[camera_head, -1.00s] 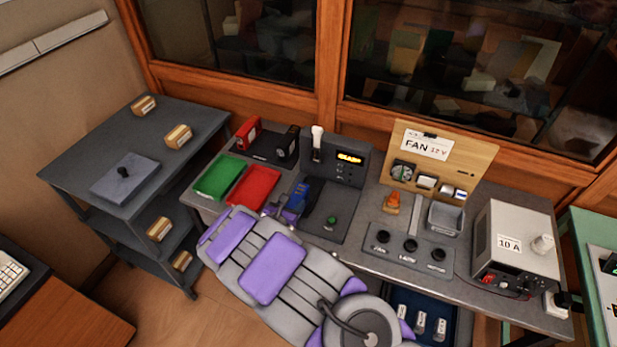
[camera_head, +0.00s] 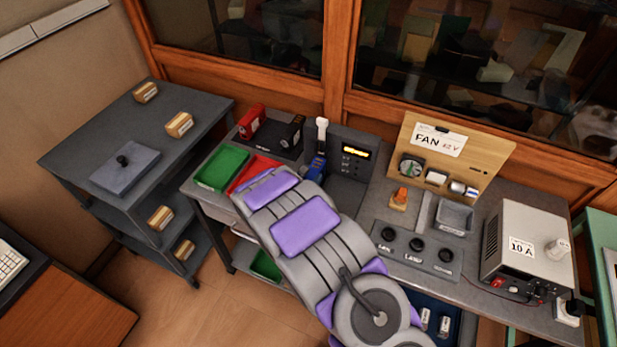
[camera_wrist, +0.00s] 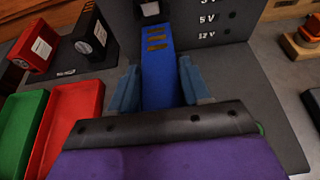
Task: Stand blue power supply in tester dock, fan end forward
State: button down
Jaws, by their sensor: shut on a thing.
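The blue power supply (camera_head: 316,166) is upright against the front of the grey tester dock (camera_head: 348,158), just under its white lever (camera_head: 321,128). In the wrist view the blue power supply (camera_wrist: 159,72) stands between the two fingers of my gripper (camera_wrist: 157,88), which is shut on it. Yellowish slots show on its upper end, close to the dock's dark panel (camera_wrist: 215,22). Its lower part and its fan end are hidden, so I cannot tell whether it is fully seated.
Left of the dock are a green tray (camera_head: 222,168), a red tray (camera_head: 254,172), and a red unit (camera_head: 251,122) beside a black unit (camera_head: 291,132) on a dark stand. A fan board (camera_head: 455,150) and a 10 A supply (camera_head: 522,250) stand to the right.

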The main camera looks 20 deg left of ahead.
jog(key=shift+w+a+f, duration=0.15)
jog(key=shift+w+f, duration=0.15)
jog(key=c, duration=0.5)
grip_release()
jog(key=shift+s, duration=0.1)
jog(key=p+v, duration=0.1)
jog(key=v, duration=1.1)
jog(key=shift+r+p, duration=0.1)
jog(key=shift+p, duration=0.25)
